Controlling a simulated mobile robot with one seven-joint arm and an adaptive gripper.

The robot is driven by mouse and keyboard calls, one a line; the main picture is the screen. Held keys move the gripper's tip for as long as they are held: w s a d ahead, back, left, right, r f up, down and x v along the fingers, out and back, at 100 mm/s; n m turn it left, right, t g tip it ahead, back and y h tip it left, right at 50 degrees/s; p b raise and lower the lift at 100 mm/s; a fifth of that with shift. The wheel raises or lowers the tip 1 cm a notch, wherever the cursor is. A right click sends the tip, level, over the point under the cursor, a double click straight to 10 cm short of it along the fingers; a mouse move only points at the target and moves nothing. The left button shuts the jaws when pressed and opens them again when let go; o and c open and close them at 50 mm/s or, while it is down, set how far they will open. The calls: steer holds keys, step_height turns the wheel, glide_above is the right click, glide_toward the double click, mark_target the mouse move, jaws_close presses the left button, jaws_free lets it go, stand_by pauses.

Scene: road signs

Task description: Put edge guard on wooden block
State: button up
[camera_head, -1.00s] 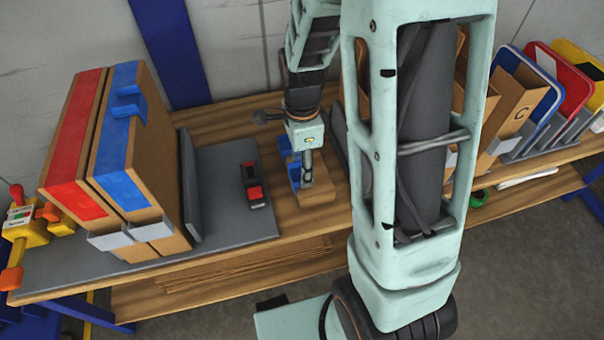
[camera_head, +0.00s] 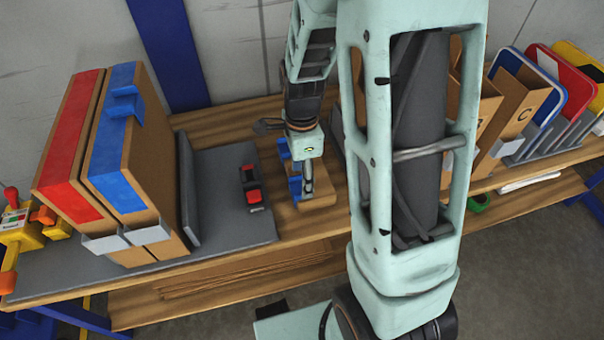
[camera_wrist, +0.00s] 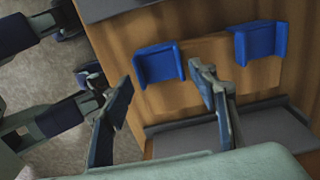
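Two blue edge guards, one (camera_wrist: 158,64) and another (camera_wrist: 255,41), sit apart on a flat light wooden piece (camera_wrist: 205,52) in the wrist view. In the head view they show as small blue pieces (camera_head: 295,187) and (camera_head: 284,148) beside my gripper (camera_head: 308,188). My gripper (camera_wrist: 160,76) is open, with a wide gap between its fingers. Its fingertips are close to the nearer guard, which shows between and just beyond them; I cannot tell if they touch.
A red-faced block (camera_head: 70,150) stands beside it, with grey brackets (camera_head: 148,233) at their foot. A red-black object (camera_head: 251,188) lies on the grey mat (camera_head: 225,205). Road signs (camera_head: 540,90) stand in a rack at right. My arm hides the bench's middle.

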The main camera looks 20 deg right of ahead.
steer(key=shift+o, duration=0.6)
steer(key=shift+r, duration=0.1)
step_height(320, 180, up, 13)
steer(key=p, duration=0.4)
